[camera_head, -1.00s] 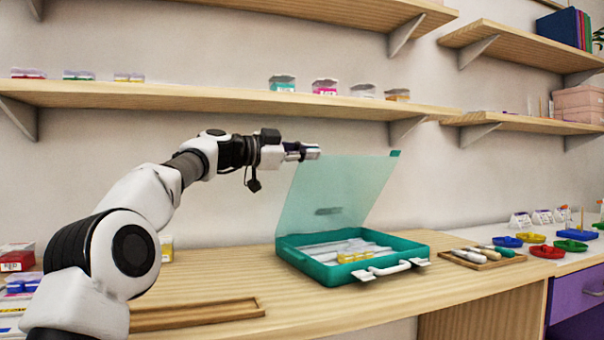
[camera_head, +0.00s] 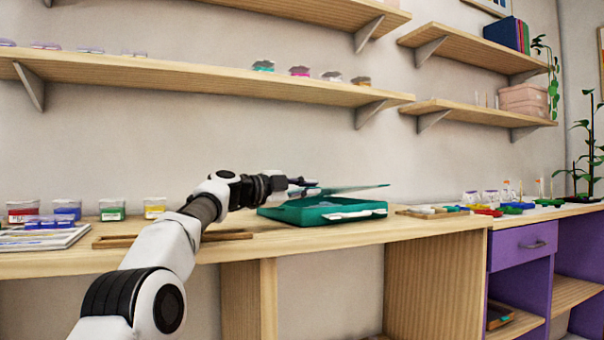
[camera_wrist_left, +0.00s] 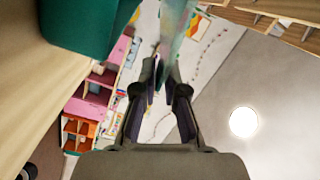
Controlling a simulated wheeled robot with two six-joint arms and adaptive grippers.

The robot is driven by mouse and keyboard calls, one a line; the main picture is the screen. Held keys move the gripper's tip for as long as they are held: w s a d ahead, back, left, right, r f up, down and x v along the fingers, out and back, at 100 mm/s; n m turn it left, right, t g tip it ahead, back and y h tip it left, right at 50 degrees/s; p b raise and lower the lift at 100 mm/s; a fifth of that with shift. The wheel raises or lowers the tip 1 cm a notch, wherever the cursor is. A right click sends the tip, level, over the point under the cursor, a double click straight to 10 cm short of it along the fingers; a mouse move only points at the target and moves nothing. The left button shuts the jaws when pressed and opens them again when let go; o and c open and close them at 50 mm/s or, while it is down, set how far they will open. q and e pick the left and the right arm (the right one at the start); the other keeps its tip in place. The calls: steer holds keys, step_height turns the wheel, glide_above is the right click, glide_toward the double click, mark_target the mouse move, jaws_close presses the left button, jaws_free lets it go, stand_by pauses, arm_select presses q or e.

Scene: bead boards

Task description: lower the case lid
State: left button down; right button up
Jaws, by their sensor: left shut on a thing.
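The teal case (camera_head: 322,212) sits on the wooden worktop, with a white handle on its front. Its translucent lid (camera_head: 350,189) is tilted low over the base, with a gap still showing between them. My left gripper (camera_head: 300,183) is at the lid's left edge, shut on the lid. In the left wrist view my left gripper (camera_wrist_left: 161,80) has the lid's thin edge (camera_wrist_left: 172,35) between its fingers, and the case's teal side (camera_wrist_left: 85,22) shows at upper left. The case's contents are hidden in the head view. My right gripper is not in view.
A wooden tray (camera_head: 108,242) lies left of the case, partly behind my left arm. A tray of tools (camera_head: 425,212) lies right of the case. Small colored boxes (camera_head: 112,210) stand at the left. Shelves (camera_head: 215,82) run along the wall above.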

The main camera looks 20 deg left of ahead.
arm_select(q)
steer(key=shift+f, duration=0.65)
steer(key=c, duration=1.3)
jaws_free()
steer(key=shift+w+f, duration=0.1)
steer(key=shift+c, duration=0.2)
